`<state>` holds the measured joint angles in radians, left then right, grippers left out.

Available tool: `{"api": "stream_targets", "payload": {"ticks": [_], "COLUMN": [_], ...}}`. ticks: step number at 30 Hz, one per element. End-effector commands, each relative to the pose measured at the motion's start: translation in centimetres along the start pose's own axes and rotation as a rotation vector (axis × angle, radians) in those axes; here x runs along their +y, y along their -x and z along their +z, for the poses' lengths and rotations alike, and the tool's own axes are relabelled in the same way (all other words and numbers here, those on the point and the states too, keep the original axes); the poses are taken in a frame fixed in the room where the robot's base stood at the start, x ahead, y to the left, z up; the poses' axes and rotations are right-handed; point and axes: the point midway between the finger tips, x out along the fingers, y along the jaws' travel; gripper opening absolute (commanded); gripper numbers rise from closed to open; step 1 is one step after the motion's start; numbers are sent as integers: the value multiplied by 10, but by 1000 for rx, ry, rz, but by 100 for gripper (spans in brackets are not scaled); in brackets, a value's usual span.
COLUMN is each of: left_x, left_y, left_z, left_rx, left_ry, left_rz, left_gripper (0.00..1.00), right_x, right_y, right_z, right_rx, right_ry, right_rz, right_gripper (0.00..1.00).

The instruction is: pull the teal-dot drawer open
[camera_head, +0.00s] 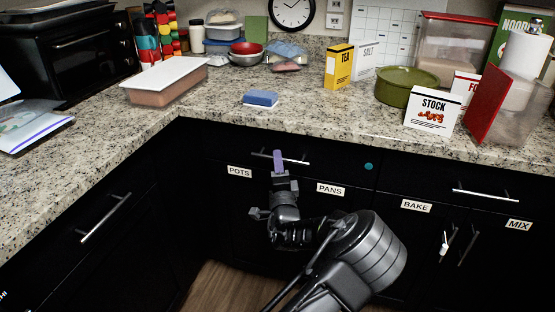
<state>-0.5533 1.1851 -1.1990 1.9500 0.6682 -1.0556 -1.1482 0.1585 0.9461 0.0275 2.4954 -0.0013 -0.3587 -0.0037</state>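The teal dot (368,166) is on the right part of a black drawer front (335,168) just under the counter edge. This drawer's silver bar handle (298,161) lies to the left of the dot. The drawer front looks flush with the cabinet.
Labelled cabinets are below; a white item (444,243) hangs by a door handle. Another drawer handle (486,195) is at right. The granite counter (300,120) above holds a blue sponge (260,98), a STOCK box (431,111) and a green pot (406,87). Wood floor (225,288) shows below.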

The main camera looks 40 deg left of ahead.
Motion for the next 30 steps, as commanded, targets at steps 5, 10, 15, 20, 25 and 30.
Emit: {"api": "stream_targets", "payload": {"ticks": [5,10,15,20,25,30], "left_x": [0,0,0,0,0,0], "left_y": [-18,-21,-21,-21,-21,-21], "left_z": [0,0,0,0,0,0], "left_rx": [0,0,0,0,0,0], "left_ry": [0,-1,-1,-1,-1,-1], "left_rz": [0,1,1,1,1,1], "left_gripper": [32,32,30,17,3,0], "right_x": [0,0,0,0,0,0], "right_y": [-1,-1,-1,-1,-1,-1], "right_z": [0,0,0,0,0,0], "right_rx": [0,0,0,0,0,0], "right_ry": [0,0,0,0,0,0], "right_rz": [0,0,0,0,0,0], "right_gripper": [36,36,36,36,36,36]}}
